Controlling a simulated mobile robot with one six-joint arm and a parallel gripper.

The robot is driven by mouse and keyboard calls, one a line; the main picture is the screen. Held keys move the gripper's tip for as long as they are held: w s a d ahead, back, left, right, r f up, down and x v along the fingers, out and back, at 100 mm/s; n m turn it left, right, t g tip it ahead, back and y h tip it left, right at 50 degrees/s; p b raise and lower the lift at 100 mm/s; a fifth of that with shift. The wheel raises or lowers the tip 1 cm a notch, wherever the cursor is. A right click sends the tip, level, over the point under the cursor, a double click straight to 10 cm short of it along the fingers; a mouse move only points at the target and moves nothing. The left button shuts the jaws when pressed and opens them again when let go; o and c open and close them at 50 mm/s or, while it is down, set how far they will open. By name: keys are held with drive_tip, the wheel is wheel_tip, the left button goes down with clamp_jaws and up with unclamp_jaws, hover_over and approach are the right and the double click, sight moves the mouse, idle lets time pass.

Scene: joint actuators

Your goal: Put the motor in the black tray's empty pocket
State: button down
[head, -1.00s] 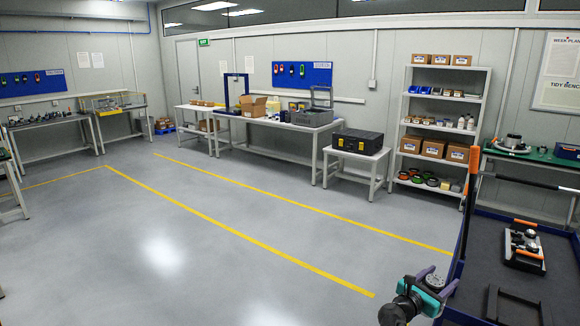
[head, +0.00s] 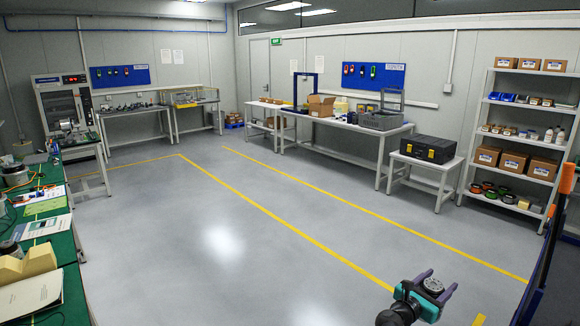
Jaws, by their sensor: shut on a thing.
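The black tray with the empty pocket is not in view.
A green-topped bench (head: 60,255) with papers and parts runs along the left edge. A blue cart frame with a dark post (head: 553,235) stands at the right edge. Tables and a white shelf (head: 525,125) line the back. The grey floor between is clear.

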drive_tip(key=w+a+n+t+y, duration=0.2)
drive_tip(key=w+a+t, duration=0.15)
drive_tip(key=a, duration=1.45)
drive_tip(key=s+a+n+y, duration=0.1)
drive_tip(key=a, duration=1.4)
drive_tip(key=s, duration=0.1)
drive_tip(key=s+d+m+g+h, duration=0.1)
drive_tip(key=s+d+r+m+g+h, duration=0.1)
drive_tip(key=s, duration=0.1)
drive_tip(key=shift+d+g, duration=0.2)
drive_tip(key=shift+g, duration=0.05)
drive_tip(key=shift+s+f, duration=0.1)
